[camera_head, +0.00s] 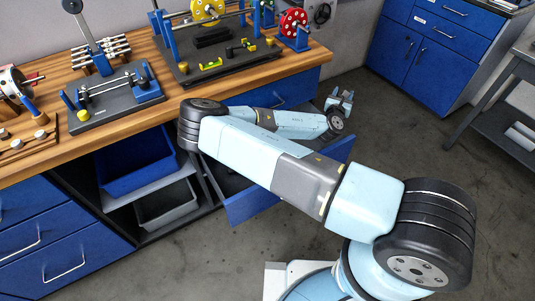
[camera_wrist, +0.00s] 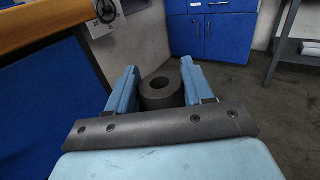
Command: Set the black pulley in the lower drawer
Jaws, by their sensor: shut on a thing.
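My gripper (camera_wrist: 159,88) is shut on the black pulley (camera_wrist: 161,94), a dark ring with a hole in its middle, held between the two blue fingers in the wrist view. In the head view my gripper (camera_head: 342,98) is past the right end of the bench, and the pulley is too small to make out surely. The lower drawer (camera_head: 252,207) is pulled out under the bench, its blue front showing below my arm. My arm hides much of its inside. My gripper appears above and beyond the drawer's far right corner.
The wooden bench (camera_head: 170,125) carries rotor stands, a red wheel (camera_head: 293,23) and a yellow wheel (camera_head: 207,9). An upper blue drawer (camera_head: 305,88) is shut. Blue and grey bins (camera_head: 167,205) sit on shelves at left. Blue cabinets (camera_head: 425,45) stand behind; the floor between is clear.

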